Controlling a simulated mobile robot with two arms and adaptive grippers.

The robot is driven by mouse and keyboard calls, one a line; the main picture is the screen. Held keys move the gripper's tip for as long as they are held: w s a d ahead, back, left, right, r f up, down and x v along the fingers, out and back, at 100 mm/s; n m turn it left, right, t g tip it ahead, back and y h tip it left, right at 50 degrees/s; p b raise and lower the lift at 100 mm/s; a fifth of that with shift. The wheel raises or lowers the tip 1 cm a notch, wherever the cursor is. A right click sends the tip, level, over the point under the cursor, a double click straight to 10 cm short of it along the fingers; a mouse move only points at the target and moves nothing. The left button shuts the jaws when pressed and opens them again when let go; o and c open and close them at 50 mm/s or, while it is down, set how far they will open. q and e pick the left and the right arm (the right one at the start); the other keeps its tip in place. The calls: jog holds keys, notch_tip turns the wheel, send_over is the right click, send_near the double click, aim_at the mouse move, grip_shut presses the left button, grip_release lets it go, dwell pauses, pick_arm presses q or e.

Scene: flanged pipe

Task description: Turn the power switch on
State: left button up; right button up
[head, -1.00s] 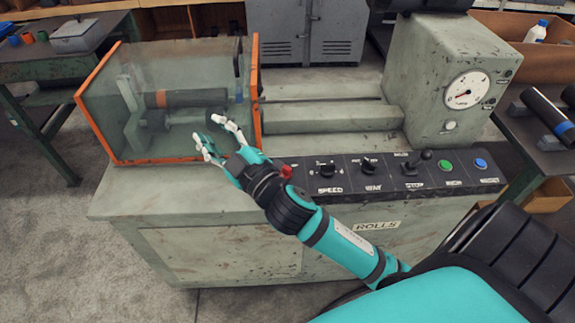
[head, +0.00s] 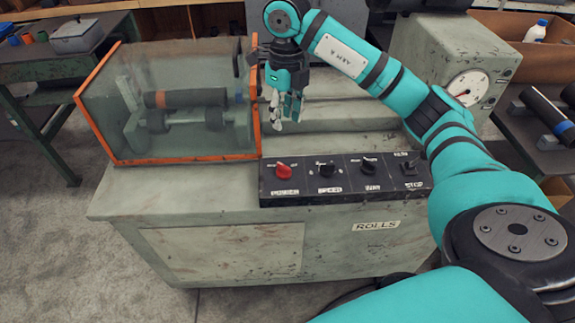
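The power switch (head: 284,171) is a red knob at the left end of the black control panel (head: 313,189), above a label that appears to read POWER. My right gripper (head: 285,121) hangs fingers down above and behind the panel, over the machine's bed. Its fingers look apart with nothing between them. It is clear of the red knob, which shows in full. My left gripper is not in view.
Black speed (head: 327,169) and way knobs (head: 369,166) and a stop lever (head: 408,168) sit to the right along the panel. A clear guard box with orange edges (head: 257,110) stands left of my gripper. My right arm hides the panel's right end.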

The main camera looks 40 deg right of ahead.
aim_at(287, 168)
jog(key=f, duration=0.5)
jog(key=f+p, duration=0.1)
jog(key=f, duration=0.5)
jog(key=f+p, duration=0.1)
jog(key=f, duration=0.5)
jog(key=shift+d+f, duration=0.1)
jog(key=shift+d, duration=0.15)
grip_shut()
